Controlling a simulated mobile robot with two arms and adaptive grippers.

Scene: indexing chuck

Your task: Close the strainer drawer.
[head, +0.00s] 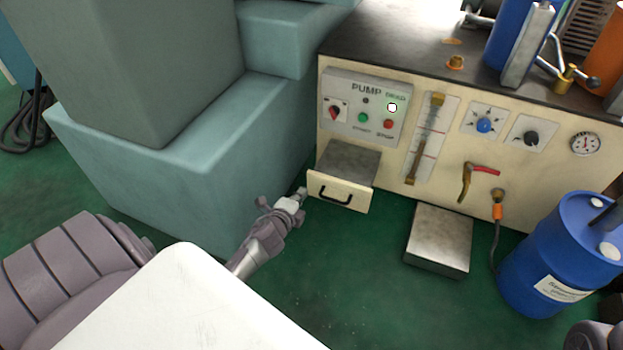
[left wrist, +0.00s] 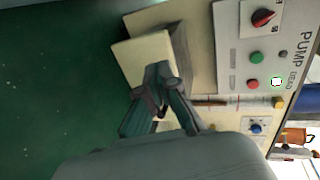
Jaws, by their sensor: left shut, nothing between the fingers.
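The strainer drawer (head: 326,191) stands pulled out from the cream front of the pump cabinet, below the PUMP panel. My left gripper (head: 300,194) is shut and empty, just left of the drawer front in the head view. In the left wrist view the shut fingertips (left wrist: 158,70) overlap the drawer front (left wrist: 138,58). I cannot tell whether they touch it. The handle is not clear there.
A large teal machine base (head: 180,150) stands left of the drawer. A grey metal block (head: 440,240) sits on the green floor to the right. A blue drum (head: 560,235) stands further right, near a hose with an orange fitting (head: 497,211). The floor before the drawer is clear.

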